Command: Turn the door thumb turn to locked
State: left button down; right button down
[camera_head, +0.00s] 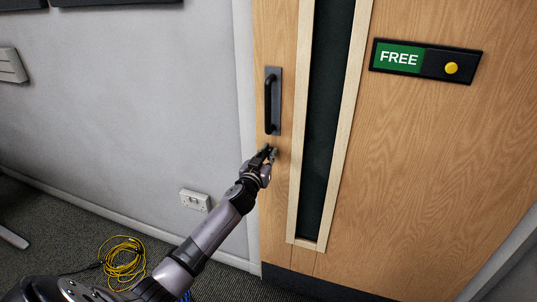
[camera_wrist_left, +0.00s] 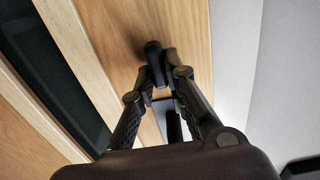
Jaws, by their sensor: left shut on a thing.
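The wooden door (camera_head: 430,180) fills the right of the head view. A dark pull handle (camera_head: 270,103) on a grey plate is near its left edge. My left gripper (camera_head: 268,152) is at the door face just below that handle. In the left wrist view, its fingers (camera_wrist_left: 159,72) are closed on the small dark thumb turn (camera_wrist_left: 153,50), with part of the handle plate (camera_wrist_left: 167,118) behind them. The gripper mostly hides the thumb turn in the head view, and its exact angle is hard to tell. My right gripper is out of view.
A sign (camera_head: 425,61) on the door reads FREE on green, with a yellow knob. A dark glass strip (camera_head: 328,110) runs down the door. A wall socket (camera_head: 195,200) and a coiled yellow cable (camera_head: 124,262) are at the left, the cable on carpet.

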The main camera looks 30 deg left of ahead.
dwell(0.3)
pick_arm(q)
jog(key=shift+m, duration=0.3)
jog(key=shift+w+d+f+m, duration=0.1)
jog(key=shift+d+f+m, duration=0.1)
jog(key=shift+m, duration=2.7)
jog(key=shift+s+d+f+m, duration=0.1)
jog(key=shift+d+f+m, duration=0.1)
jog(key=shift+m, duration=2.7)
jog(key=shift+w+d+f+m, duration=0.1)
jog(key=shift+d+f+m, duration=0.1)
jog(key=shift+m, duration=2.7)
jog(key=c, duration=1.6)
grip_release()
